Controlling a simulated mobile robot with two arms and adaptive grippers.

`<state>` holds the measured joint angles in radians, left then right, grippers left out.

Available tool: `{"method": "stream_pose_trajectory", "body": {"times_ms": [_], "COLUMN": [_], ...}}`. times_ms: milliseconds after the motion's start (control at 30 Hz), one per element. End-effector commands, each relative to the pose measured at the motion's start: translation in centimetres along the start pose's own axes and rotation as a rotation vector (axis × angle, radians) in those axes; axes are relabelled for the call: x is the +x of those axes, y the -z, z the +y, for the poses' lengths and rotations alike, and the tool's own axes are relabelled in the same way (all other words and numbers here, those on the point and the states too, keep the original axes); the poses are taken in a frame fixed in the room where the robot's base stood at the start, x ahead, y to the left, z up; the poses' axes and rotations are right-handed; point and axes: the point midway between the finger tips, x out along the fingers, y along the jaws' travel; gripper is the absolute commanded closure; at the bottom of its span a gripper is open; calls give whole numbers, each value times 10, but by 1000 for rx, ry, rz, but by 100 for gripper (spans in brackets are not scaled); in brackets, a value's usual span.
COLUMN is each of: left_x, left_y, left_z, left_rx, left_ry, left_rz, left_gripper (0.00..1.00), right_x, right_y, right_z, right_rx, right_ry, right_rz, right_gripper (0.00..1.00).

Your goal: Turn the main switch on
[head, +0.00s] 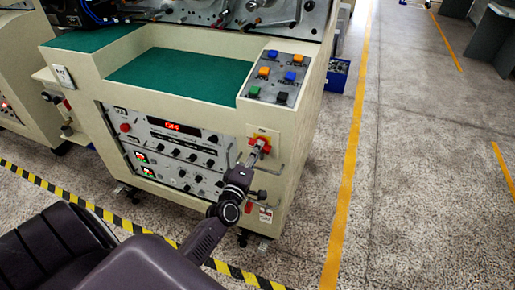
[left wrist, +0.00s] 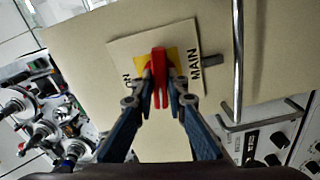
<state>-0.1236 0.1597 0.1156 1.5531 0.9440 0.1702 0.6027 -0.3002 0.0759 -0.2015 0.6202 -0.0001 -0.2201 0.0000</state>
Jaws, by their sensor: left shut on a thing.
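The main switch has a red handle (left wrist: 159,77) on a yellow plate (left wrist: 172,62), set in a pale label plate marked MAIN. In the head view the switch (head: 262,139) is on the machine's front, near its right corner. My left gripper (head: 255,154) reaches it from the front and covers part of it. In the left wrist view the fingers of the left gripper (left wrist: 159,99) are on both sides of the red handle, shut on it. The handle lies along the line of the fingers, with its lower end between them. My right gripper is not in view.
Metal guard bars (left wrist: 238,60) stand out beside the switch. A control panel (head: 170,150) with knobs and a lit red display is to its left. A button panel (head: 268,92) with coloured buttons is above. Open floor (head: 420,180) lies to the right.

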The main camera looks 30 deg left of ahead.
Motion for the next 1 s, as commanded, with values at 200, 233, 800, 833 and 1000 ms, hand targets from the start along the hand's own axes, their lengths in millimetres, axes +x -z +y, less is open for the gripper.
{"method": "stream_pose_trajectory", "body": {"times_ms": [200,233,800,833,1000], "left_x": [0,0,0,0,0], "left_y": [0,0,0,0,-1], "left_z": [1,2,1,1,0], "left_rx": [200,229,769,798,958], "left_ry": [3,3,3,3,3], "left_rz": [-2,-2,-2,-2,-4], "left_gripper": [100,100,100,100,100], "right_x": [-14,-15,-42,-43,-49], "right_y": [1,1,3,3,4], "right_z": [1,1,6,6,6], "right_rx": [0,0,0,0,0], "right_ry": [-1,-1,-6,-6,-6], "right_rz": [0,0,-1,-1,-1], "right_gripper": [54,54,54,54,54]}}
